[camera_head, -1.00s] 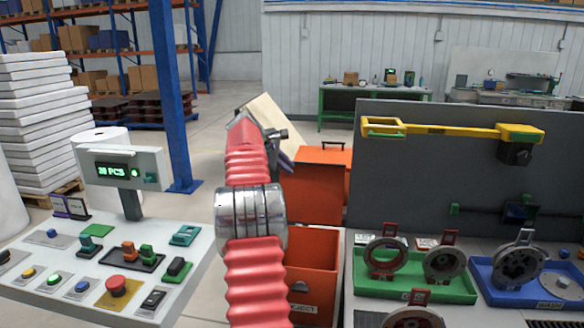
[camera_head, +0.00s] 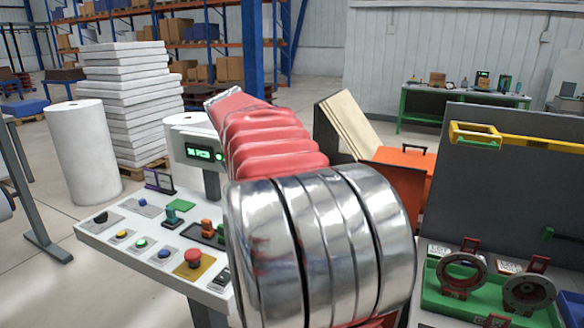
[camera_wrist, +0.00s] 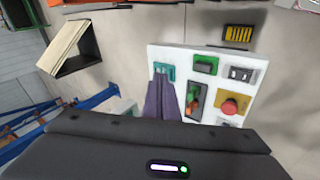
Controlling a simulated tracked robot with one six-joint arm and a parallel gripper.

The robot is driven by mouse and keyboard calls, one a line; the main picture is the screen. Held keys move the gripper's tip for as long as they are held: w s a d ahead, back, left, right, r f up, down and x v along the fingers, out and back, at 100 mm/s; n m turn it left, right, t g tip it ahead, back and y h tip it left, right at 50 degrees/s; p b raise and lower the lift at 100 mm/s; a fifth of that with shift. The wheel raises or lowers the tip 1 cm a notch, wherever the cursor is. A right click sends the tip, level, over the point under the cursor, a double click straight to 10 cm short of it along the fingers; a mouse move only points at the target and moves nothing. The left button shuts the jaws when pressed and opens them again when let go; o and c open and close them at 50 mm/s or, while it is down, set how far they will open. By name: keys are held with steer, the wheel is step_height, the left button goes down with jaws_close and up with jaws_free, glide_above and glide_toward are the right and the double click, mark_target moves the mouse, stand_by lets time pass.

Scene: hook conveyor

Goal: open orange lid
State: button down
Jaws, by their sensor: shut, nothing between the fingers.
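An orange box-like part with a dark handle on top, which looks like the orange lid (camera_head: 410,160), stands behind my arm at the right of centre in the head view. My arm covers its lower left, and I cannot tell whether it is open. In the wrist view my gripper (camera_wrist: 165,84) shows as two purple-grey fingers brought together, with nothing between them. They point over the white control panel (camera_wrist: 222,62), overlapping a teal part in the picture. I cannot tell whether they touch it.
The control console (camera_head: 110,235) with a red button (camera_head: 194,258) stands at left. A slanted wooden-topped box (camera_head: 352,118) is behind the arm. A green tray (camera_head: 440,296) with ring parts lies at right, before a grey board (camera_head: 520,210). Open floor lies at far left.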

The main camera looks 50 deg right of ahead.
steer(key=s+a+f+t+y, duration=0.1)
steer(key=s+a, duration=0.1)
steer(key=a, duration=1.1)
steer(key=s+a+f+y, duration=0.1)
steer(key=s+a+f, duration=0.3)
steer(key=a, duration=0.4)
steer(key=s+a+f+t+y, duration=0.1)
steer(key=s+a+f, duration=0.3)
steer(key=a, duration=0.5)
steer(key=s+a+f+y, duration=0.3)
steer(key=s+a+f, duration=0.1)
steer(key=s+a, duration=0.4)
steer(key=shift+a+m+t, duration=0.4)
steer(key=shift+a, duration=0.35)
steer(key=shift+a, duration=0.1)
